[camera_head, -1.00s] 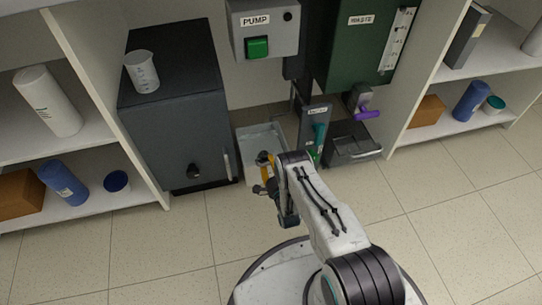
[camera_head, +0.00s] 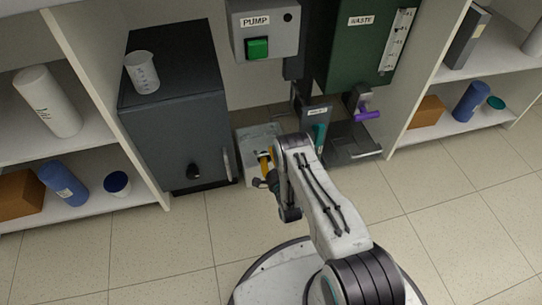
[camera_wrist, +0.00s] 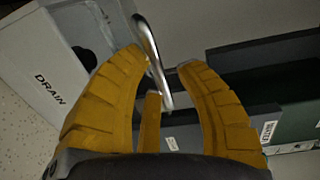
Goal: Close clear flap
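The pale drain box (camera_head: 252,172) stands on the floor between the dark cabinet and the waste station. In the wrist view the box, marked DRAIN (camera_wrist: 35,75), is at upper left. A see-through part at its top cannot be told clearly, so the clear flap's position is uncertain. My gripper (camera_head: 265,160) is low at the front of the box, its yellow fingers partly hidden by my arm. In the wrist view my gripper (camera_wrist: 162,58) has its fingers apart, with a thin bent metal bar (camera_wrist: 153,60) showing between them. Contact with the bar cannot be told.
The dark cabinet (camera_head: 175,110) with a beaker (camera_head: 142,72) on top stands left. The pump box (camera_head: 265,30) and green waste tank (camera_head: 360,50) hang above. A dark tray (camera_head: 350,148) and a purple-handled valve (camera_head: 366,114) are right. The floor in front is clear.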

